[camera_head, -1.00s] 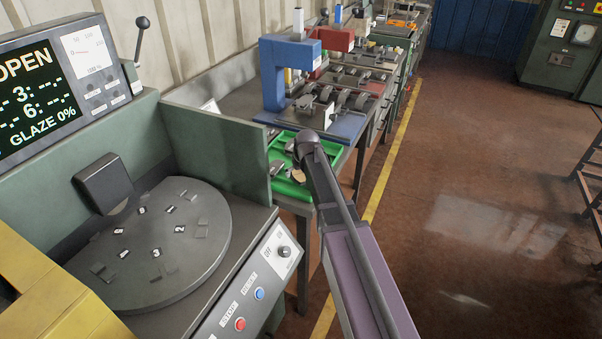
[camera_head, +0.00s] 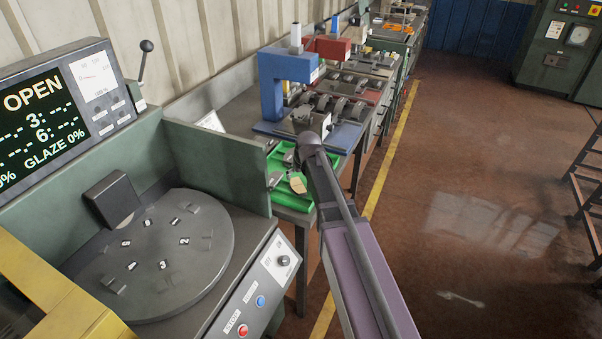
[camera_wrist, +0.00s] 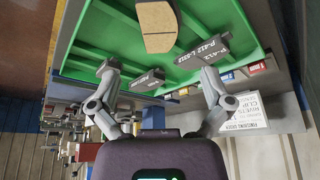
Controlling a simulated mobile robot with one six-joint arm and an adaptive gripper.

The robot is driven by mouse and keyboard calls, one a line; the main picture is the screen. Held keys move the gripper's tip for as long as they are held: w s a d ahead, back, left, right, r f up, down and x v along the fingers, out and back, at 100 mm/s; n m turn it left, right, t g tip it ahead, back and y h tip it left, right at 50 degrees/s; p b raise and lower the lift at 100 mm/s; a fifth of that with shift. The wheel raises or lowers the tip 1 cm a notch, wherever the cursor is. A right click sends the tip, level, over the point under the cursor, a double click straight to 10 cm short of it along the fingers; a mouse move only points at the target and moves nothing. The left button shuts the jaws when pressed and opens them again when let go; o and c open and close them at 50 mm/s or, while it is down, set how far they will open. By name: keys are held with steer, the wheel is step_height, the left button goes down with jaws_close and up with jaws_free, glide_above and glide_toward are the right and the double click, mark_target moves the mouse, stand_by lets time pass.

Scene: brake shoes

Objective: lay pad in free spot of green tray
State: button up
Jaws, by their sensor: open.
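The green tray (camera_head: 303,207) stands on a table beyond the turntable machine. A tan pad (camera_head: 298,185) lies in it, near its front part. The wrist view shows the tan pad (camera_wrist: 155,26) resting on the tray floor (camera_wrist: 112,33). A dark grey labelled pad (camera_wrist: 205,48) lies beside it, and another grey pad (camera_wrist: 148,80) lies by the tray wall. My gripper (camera_wrist: 158,72) is open, its fingers apart with nothing gripped between them; the second grey pad shows in the gap. In the head view my arm hides the gripper and part of the tray.
A blue press (camera_head: 285,85) and a red press (camera_head: 330,47) stand behind the tray. The floor at right (camera_head: 470,220) is open.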

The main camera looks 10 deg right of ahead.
steer(key=shift+p+v, duration=1.9)
steer(key=shift+v, duration=0.5)
steer(key=s+d+f+m+g, duration=0.1)
steer(key=s+g, duration=0.3)
steer(key=s, duration=1.8)
steer(key=shift+s+f+m+h, duration=0.2)
steer(key=shift+s+m+h, duration=0.1)
steer(key=shift+s+m, duration=0.1)
steer(key=shift+w, duration=0.1)
